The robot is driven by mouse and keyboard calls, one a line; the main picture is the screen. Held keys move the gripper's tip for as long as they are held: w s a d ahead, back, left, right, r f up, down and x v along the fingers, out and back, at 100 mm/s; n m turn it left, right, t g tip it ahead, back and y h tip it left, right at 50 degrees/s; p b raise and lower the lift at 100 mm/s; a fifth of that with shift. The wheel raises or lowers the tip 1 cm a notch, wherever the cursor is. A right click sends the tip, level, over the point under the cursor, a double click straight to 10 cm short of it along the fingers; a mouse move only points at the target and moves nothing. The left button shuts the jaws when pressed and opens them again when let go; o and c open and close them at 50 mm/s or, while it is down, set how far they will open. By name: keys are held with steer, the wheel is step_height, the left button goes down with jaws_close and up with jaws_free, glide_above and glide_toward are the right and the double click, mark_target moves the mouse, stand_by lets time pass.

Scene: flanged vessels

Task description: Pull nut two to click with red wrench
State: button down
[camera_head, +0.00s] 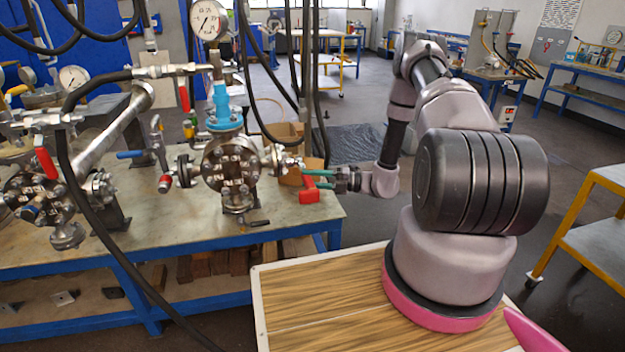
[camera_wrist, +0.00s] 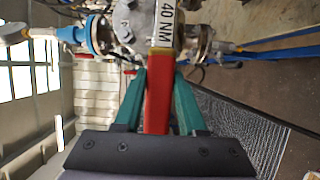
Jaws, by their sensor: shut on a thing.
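The red wrench (camera_head: 309,195) is at the right side of the flanged vessel (camera_head: 231,160), above the bench's right end. In the wrist view the red wrench (camera_wrist: 158,98) runs away from me, with a pale band marked "40 NM" farther along it. My gripper (camera_head: 318,179) reaches in from the right; its green fingers are shut on the red handle. In the wrist view my gripper (camera_wrist: 158,82) has one finger on each side of the handle. The vessel's flange (camera_wrist: 138,22) lies behind the band. I cannot tell which nut is nut two, or whether the wrench sits on one.
The blue-framed bench (camera_head: 200,258) carries a second flanged assembly (camera_head: 38,192) at left. A pressure gauge (camera_head: 208,20) stands above the vessel. Black hoses (camera_head: 70,180) hang in front and behind. A cardboard box (camera_head: 285,133) is behind the vessel. Open floor lies beyond my arm.

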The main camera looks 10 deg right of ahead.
steer(key=shift+a, duration=1)
steer(key=shift+r, duration=0.1)
